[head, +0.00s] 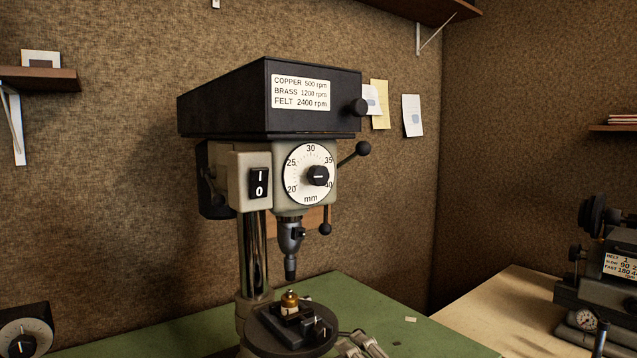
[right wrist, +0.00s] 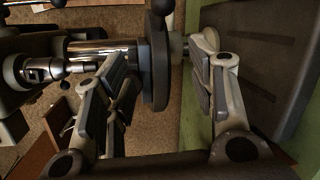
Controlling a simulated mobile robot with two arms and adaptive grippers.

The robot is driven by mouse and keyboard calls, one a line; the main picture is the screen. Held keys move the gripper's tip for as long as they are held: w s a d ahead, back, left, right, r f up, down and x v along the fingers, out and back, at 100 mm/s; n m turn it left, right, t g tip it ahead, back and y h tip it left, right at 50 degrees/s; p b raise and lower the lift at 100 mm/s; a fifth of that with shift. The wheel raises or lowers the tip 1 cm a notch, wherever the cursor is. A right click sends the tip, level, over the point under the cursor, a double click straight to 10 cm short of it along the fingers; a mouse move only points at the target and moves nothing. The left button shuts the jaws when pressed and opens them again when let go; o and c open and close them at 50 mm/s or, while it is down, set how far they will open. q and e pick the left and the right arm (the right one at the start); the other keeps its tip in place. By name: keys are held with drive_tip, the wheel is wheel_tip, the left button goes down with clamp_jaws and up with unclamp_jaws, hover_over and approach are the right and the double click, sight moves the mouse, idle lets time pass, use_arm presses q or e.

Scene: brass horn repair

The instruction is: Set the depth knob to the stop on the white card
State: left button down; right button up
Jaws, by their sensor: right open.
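The depth knob (head: 318,175) is a black knob at the centre of a round white dial (head: 299,187) on the drill press front. The dial is marked in mm, with 20 to 40 readable. The knob's white mark lies nearly level; which end points is unclear. My right gripper (head: 363,346) is open, low beside the round drill table, well below the knob. In the right wrist view its fingers (right wrist: 158,95) are spread apart.
The press's black head (head: 220,100) carries a speed label. A lever with a ball end (head: 362,148) sticks out right of the dial. The round table (head: 255,333) holds a vise with a brass piece. Green bench (head: 440,340) is mostly clear at right.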

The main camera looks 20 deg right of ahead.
wheel_tip(320, 180, up, 17)
drive_tip(key=s+n+t+y, duration=0.1)
drive_tip(key=n+t+y, duration=0.25)
drive_tip(key=n, duration=0.65)
drive_tip(key=n+t+y, duration=0.2)
drive_tip(key=n, duration=0.5)
approach(322, 178)
drive_tip(key=shift+g, duration=0.25)
drive_tip(key=p+x, duration=0.1)
drive_tip(key=x, duration=0.1)
drive_tip(key=p+x, duration=0.1)
drive_tip(key=x, duration=0.2)
drive_tip(key=p+x, duration=0.1)
drive_tip(key=x, duration=0.1)
drive_tip(key=shift+w+r+p, duration=0.1)
drive_tip(key=shift+r+p, duration=0.25)
drive_tip(key=shift+p, duration=0.05)
drive_tip(key=shift+w+a+r, duration=0.15)
drive_tip(key=shift+w+a, duration=0.1)
drive_tip(key=shift+w, duration=0.45)
use_arm(q)
drive_tip(key=r, duration=0.4)
drive_tip(key=shift+s+d+r, duration=0.1)
drive_tip(key=shift+s+d, duration=0.05)
drive_tip(key=shift+d, duration=0.2)
use_arm(e)
drive_tip(key=c, duration=1)
